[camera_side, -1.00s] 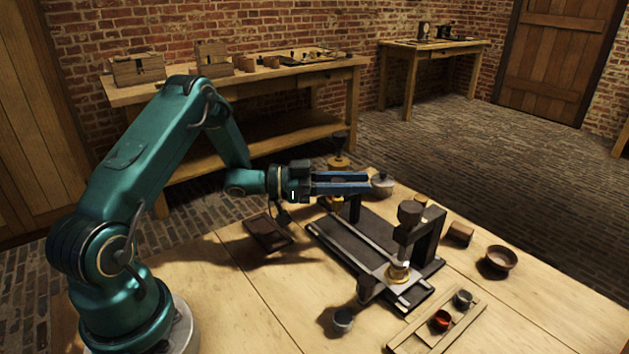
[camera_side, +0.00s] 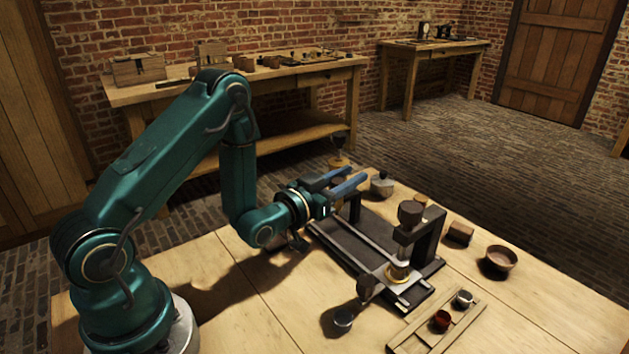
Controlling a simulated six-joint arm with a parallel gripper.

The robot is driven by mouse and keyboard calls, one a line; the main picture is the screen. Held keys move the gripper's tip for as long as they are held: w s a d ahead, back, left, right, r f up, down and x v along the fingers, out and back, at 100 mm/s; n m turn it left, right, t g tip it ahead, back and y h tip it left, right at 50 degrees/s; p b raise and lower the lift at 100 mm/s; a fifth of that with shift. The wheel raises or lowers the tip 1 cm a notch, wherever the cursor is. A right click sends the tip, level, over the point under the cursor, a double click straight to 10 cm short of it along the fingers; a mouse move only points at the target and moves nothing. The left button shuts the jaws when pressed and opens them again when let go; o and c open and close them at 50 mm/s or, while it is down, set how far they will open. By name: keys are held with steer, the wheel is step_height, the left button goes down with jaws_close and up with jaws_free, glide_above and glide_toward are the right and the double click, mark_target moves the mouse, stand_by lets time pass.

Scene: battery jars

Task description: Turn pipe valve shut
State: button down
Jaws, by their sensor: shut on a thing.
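My gripper (camera_side: 358,178) has two long blue fingers and reaches right and away over the far left end of a black rig. The fingers show a gap between them. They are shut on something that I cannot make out. A brass piece with a dark top (camera_side: 338,151) shows just behind the fingers, partly hidden by them. I cannot tell if they touch it. No part is clearly recognisable as the pipe valve. The black rig (camera_side: 352,252) has pale rails, a dark upright with a round knob (camera_side: 410,212), and a brass-ringed fitting (camera_side: 398,273) at its near end.
A grey lidded pot (camera_side: 381,186) stands just right of the fingertips. A wooden block (camera_side: 460,232) and a brown bowl (camera_side: 500,259) lie right of the rig. The left table is mostly clear.

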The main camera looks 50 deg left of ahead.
steer(key=shift+a+r+n+y, duration=0.1)
steer(key=shift+n+y, duration=0.3)
steer(key=shift+y, duration=0.2)
steer(key=c, duration=0.6)
jaws_free()
steer(key=s+a+r, duration=0.2)
steer(key=a+r, duration=0.1)
steer(key=s+a+r, duration=0.2)
steer(key=a+r, duration=0.1)
steer(key=r, duration=0.1)
steer(key=s+a+r, duration=0.3)
steer(key=r, duration=0.1)
steer(key=shift+a, duration=0.2)
steer(key=shift+d, duration=0.1)
